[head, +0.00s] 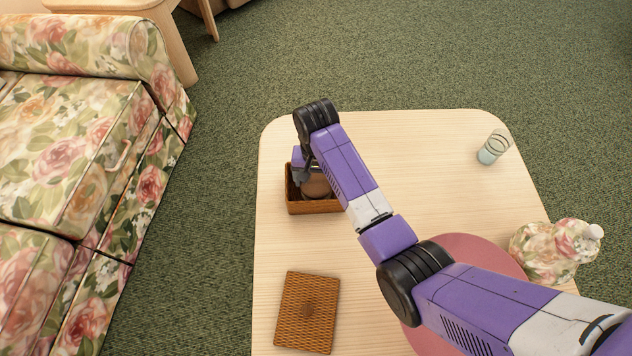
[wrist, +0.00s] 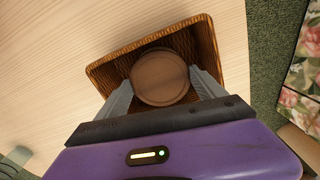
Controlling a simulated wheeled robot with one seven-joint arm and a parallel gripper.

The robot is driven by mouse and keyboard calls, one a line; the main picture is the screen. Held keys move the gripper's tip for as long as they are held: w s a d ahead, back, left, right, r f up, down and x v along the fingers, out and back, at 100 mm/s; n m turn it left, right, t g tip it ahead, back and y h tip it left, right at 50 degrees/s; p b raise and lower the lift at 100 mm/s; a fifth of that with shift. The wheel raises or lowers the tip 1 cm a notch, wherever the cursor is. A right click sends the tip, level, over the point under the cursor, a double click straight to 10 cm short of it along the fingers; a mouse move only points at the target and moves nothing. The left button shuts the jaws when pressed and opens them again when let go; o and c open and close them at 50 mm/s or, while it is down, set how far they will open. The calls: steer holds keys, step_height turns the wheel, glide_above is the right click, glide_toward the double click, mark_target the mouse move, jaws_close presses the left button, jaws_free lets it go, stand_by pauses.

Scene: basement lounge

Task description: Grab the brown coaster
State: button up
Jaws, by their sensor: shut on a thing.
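The brown coaster (wrist: 160,77) is a round, flat disc inside a small woven brown basket (wrist: 110,72) in the wrist view. My gripper (wrist: 162,84) reaches into the basket, with one grey finger on each side of the coaster, and is shut on it. In the head view the basket (head: 316,207) stands on the far left part of the pale wooden table (head: 420,150). There my gripper (head: 308,178) is at the basket, and my arm partly covers the coaster (head: 316,187).
A flat woven brown lid or mat (head: 308,312) lies nearer on the table. A glass (head: 493,147) stands at the far right. A floral jug-like thing (head: 553,250) is at the right edge, beside a round pink mat (head: 480,252). A floral sofa (head: 75,150) is to the left.

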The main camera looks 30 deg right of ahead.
mark_target(316, 183)
step_height(316, 183, up, 17)
steer(key=p, duration=0.5)
steer(key=shift+p, duration=0.3)
